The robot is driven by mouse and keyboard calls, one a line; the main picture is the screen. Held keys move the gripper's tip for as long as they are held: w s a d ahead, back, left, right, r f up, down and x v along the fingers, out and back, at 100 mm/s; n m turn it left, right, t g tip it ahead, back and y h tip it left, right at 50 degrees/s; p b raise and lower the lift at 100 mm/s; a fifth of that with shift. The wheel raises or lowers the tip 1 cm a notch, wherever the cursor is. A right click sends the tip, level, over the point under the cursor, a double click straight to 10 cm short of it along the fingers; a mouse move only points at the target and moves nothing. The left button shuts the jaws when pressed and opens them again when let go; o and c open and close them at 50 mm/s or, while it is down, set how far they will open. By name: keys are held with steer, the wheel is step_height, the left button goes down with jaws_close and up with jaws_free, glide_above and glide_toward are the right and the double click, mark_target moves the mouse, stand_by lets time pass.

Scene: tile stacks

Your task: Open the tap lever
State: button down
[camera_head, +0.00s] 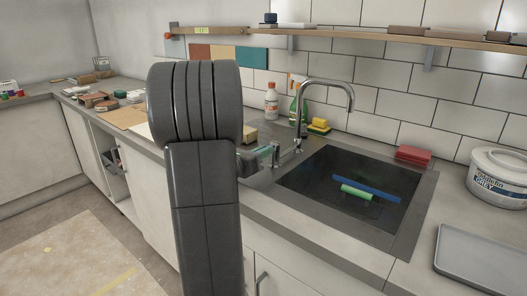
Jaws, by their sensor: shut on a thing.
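The chrome tap (303,112) stands at the back left edge of the sink, its curved spout reaching right over the basin. The tap lever is small and low by the tap's base, partly hard to make out. My gripper (276,154) shows small, just left of the tap base, partly hidden behind my dark arm. It is shut, with its tips at the lever; the exact contact is too small to see clearly.
The dark sink (290,187) holds a blue bar (367,190) and a green roll (357,192). A red block (413,156), white tub (498,178) and grey tray (482,258) lie right.

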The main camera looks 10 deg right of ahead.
steer(key=m+g+h+p, duration=0.1)
steer(key=g, duration=0.1)
steer(key=w+m+g+p, duration=0.1)
steer(key=m+g, duration=0.1)
steer(key=w+a+m+g+h+p, duration=0.1)
steer(key=g+p, duration=0.1)
steer(key=shift+r+h, duration=0.15)
steer(key=shift+h, duration=0.15)
steer(key=shift+w+m+g+p, duration=0.3)
steer(key=shift+m+g+p, duration=0.4)
steer(key=shift+g, duration=0.4)
steer(key=shift+w+m+g+p, duration=0.3)
steer(key=shift+m+g+p, duration=0.4)
steer(key=shift+g, duration=0.4)
steer(key=c, duration=1.4)
jaws_free()
steer(key=a, duration=1.3)
steer(key=shift+w+a, duration=0.2)
steer(key=shift+a, duration=0.2)
